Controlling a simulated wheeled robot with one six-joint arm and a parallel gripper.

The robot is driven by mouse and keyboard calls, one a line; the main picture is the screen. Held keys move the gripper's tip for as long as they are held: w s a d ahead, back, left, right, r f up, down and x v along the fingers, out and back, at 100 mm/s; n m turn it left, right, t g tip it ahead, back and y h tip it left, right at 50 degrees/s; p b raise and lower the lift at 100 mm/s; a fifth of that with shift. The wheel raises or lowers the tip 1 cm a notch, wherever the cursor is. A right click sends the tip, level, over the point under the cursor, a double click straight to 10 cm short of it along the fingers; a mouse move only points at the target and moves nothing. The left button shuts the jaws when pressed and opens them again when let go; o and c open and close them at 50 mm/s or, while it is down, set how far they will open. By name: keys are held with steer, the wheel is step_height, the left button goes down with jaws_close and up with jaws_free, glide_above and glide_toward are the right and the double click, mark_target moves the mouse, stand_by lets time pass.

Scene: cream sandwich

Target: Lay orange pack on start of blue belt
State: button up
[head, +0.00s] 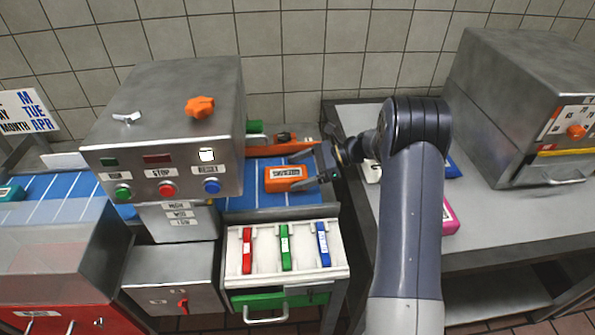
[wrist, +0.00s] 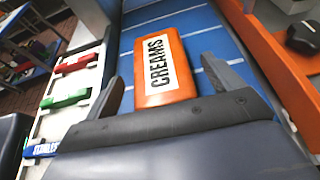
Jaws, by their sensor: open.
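The orange pack (head: 284,184) lies flat on the right-hand stretch of the blue belt (head: 240,197), its white label facing up. In the wrist view the orange pack (wrist: 165,95) reads "CREAMS" and rests on the blue, white-lined belt (wrist: 205,40). My gripper (head: 309,166) is open at the pack's right end in the head view. In the wrist view the fingers of my gripper (wrist: 162,70) stand on either side of the pack, with a narrow gap showing at each side.
A steel control box (head: 165,120) with buttons stands over the belt left of the pack. An orange guard rail (wrist: 265,60) runs along one belt side. A white rack (head: 288,270) with red, green and blue items is in front. A pink pack (head: 449,218) lies on the right table.

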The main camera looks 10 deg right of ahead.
steer(key=b+v, duration=0.1)
steer(key=v, duration=0.9)
steer(key=p+x, duration=0.1)
steer(key=x, duration=0.8)
steer(key=shift+a+f, duration=0.1)
steer(key=shift+a, duration=0.3)
steer(key=r+p, duration=0.1)
steer(key=r, duration=0.1)
steer(key=r+p, duration=0.1)
steer(key=shift+a+p, duration=0.25)
steer(key=shift+p, duration=0.1)
steer(key=shift+r+p, duration=0.55)
steer(key=shift+r, duration=0.3)
steer(key=shift+f, duration=0.15)
